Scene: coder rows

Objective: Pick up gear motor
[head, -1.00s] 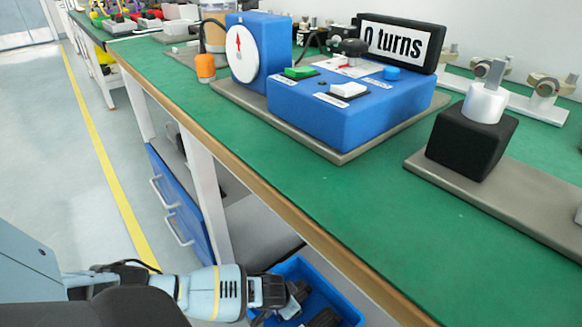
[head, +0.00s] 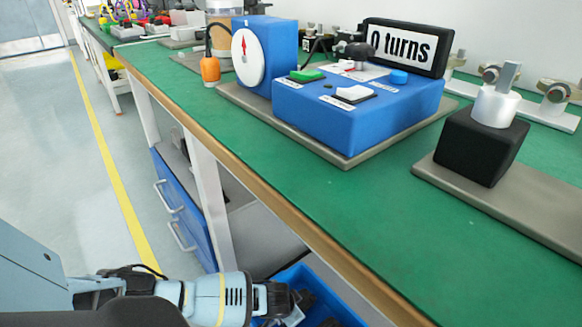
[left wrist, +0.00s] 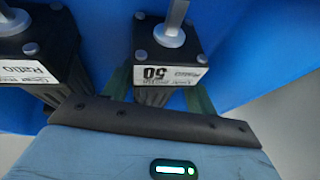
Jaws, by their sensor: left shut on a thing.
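In the left wrist view a gear motor (left wrist: 170,60) with a dark square face, a silver shaft and a label reading 50 sits between the green fingers of my left gripper (left wrist: 160,98). The gripper is shut on it. A second gear motor (left wrist: 28,40), with a label reading Ratio, lies just left and outside the fingers. In the head view my left gripper (head: 290,303) is low at the bottom, at the blue bin (head: 322,284). The held motor is hard to make out there. My right gripper is not in view.
A green-topped bench (head: 345,205) runs along the right, its wooden edge close to the bin. On it stand a blue control box (head: 340,125), a turns display (head: 408,45) and a black block with a silver cylinder (head: 480,145). Open floor lies left of the bench.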

